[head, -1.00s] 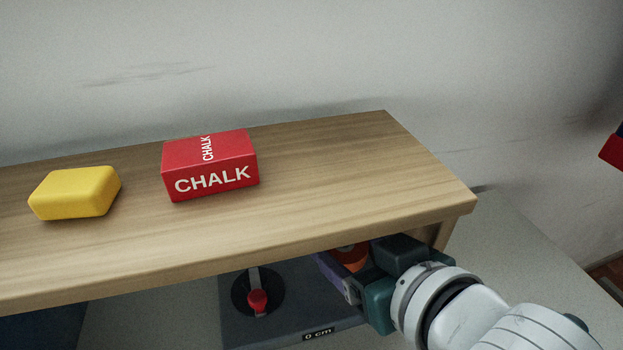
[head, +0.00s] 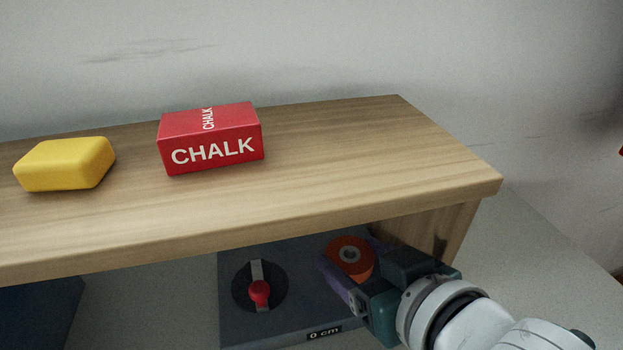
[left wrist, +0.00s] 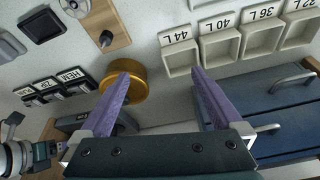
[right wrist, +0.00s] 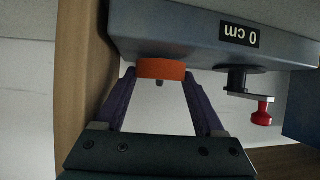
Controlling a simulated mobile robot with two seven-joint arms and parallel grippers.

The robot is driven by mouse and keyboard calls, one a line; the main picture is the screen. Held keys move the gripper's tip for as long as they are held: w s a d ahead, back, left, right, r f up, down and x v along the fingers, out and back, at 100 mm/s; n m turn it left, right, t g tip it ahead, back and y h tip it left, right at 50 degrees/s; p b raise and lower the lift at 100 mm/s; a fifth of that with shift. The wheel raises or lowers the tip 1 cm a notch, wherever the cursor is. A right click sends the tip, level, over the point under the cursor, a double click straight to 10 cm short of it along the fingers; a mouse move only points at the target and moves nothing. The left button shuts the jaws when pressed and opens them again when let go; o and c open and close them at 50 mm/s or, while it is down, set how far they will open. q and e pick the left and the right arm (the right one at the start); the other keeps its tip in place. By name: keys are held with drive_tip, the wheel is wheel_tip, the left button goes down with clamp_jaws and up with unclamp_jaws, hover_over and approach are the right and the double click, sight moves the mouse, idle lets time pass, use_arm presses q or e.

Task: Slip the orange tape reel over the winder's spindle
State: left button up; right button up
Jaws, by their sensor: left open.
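The orange tape reel (head: 343,245) is at the right end of the winder (head: 290,325), under the shelf. My right gripper (right wrist: 160,74) has its purple fingers against both sides of the reel and looks shut on it. In the right wrist view the reel (right wrist: 160,67) meets the winder's grey body (right wrist: 170,30). A small dark pin end, seemingly the spindle (right wrist: 160,83), shows just past the reel's middle. Most of the spindle is hidden, so I cannot tell how far down the reel sits. My left gripper (left wrist: 160,73) is open and empty, away from the winder.
The wooden shelf (head: 350,170) overhangs the winder, carrying a red chalk box (head: 210,140) and a yellow block (head: 65,165). The red-knobbed crank (head: 259,292) stands left of the reel. Beyond my left fingers are a brass disc (left wrist: 125,82) and labelled bins (left wrist: 220,48).

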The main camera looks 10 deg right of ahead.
use_arm(q)
drive_tip(key=shift+a, duration=0.15)
use_arm(e)
drive_tip(key=o, duration=0.4)
drive_tip(key=shift+a, duration=0.1)
drive_tip(key=shift+o, duration=0.2)
use_arm(q)
drive_tip(key=shift+w+r, duration=0.1)
drive_tip(key=shift+r, duration=0.15)
use_arm(e)
drive_tip(key=shift+s+r, duration=0.15)
drive_tip(key=shift+s, duration=0.15)
use_arm(q)
drive_tip(key=r+p, duration=0.2)
drive_tip(key=shift+d+p, duration=0.2)
drive_tip(key=shift+p, duration=0.1)
use_arm(e)
drive_tip(key=v, duration=0.9)
use_arm(q)
drive_tip(key=shift+a, duration=0.1)
use_arm(e)
drive_tip(key=shift+s, duration=0.2)
